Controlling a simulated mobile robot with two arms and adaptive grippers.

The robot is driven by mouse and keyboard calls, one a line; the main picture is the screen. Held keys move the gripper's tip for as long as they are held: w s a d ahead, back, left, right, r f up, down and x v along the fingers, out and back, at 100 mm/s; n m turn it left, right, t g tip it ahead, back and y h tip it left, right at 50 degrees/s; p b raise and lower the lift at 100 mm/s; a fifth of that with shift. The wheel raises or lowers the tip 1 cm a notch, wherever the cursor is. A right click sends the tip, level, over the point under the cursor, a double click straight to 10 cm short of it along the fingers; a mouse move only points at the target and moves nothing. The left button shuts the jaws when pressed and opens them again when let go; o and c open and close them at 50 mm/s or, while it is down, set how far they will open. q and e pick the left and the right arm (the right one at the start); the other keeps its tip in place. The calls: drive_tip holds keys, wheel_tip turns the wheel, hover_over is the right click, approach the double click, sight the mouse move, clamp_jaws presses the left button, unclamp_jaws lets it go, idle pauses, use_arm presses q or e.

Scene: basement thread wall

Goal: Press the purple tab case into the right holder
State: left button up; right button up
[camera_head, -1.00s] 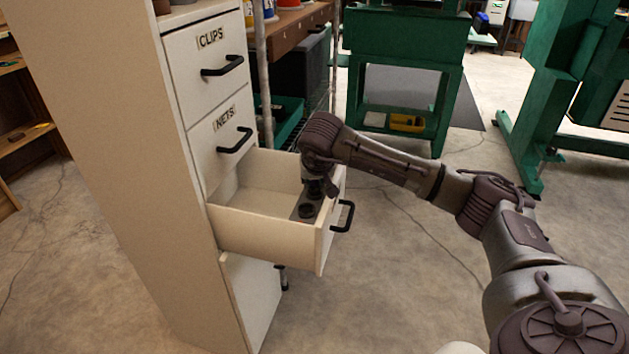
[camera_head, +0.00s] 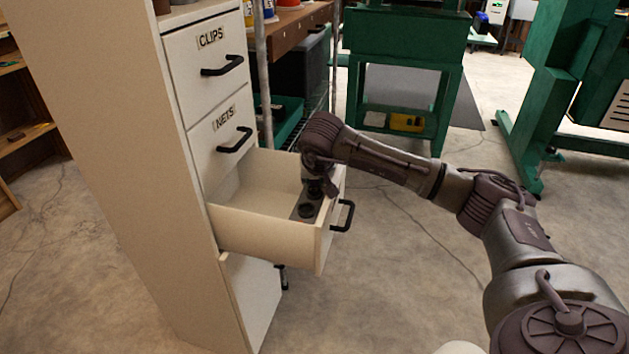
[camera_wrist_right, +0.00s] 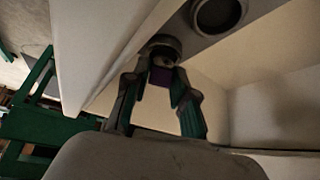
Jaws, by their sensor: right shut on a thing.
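My right gripper (camera_head: 316,187) reaches down into the open drawer (camera_head: 262,233), over a dark strip with round holders near the drawer front. In the right wrist view my gripper (camera_wrist_right: 160,78) is shut on the purple tab case (camera_wrist_right: 161,76), a small purple block between the fingertips. The case lies right at one round holder (camera_wrist_right: 164,42); I cannot tell how deep it sits. The other round holder (camera_wrist_right: 219,13) is empty; it also shows in the head view (camera_head: 306,210). The case is hidden in the head view. My left gripper is out of view.
The drawer belongs to a tall cream cabinet with drawers labelled CLIPS (camera_head: 211,38) and NETS. The drawer handle (camera_head: 344,216) sticks out on the right. A green machine stand (camera_head: 405,45) is behind. The floor right of the drawer is clear.

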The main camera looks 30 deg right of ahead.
drive_tip(key=shift+s+a+f, duration=0.2)
drive_tip(key=shift+s+f, duration=0.05)
drive_tip(key=shift+f, duration=0.4)
drive_tip(key=o, duration=0.8)
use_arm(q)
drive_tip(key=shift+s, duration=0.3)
use_arm(e)
drive_tip(key=shift+o, duration=0.2)
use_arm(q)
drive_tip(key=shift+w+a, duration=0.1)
use_arm(e)
drive_tip(key=shift+s+a+r, duration=0.1)
drive_tip(key=shift+r, duration=0.2)
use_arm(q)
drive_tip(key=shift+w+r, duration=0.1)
use_arm(e)
drive_tip(key=v, duration=1.2)
drive_tip(key=shift+w+d+r, duration=0.25)
drive_tip(key=shift+w+r, duration=0.05)
drive_tip(key=shift+f, duration=0.1)
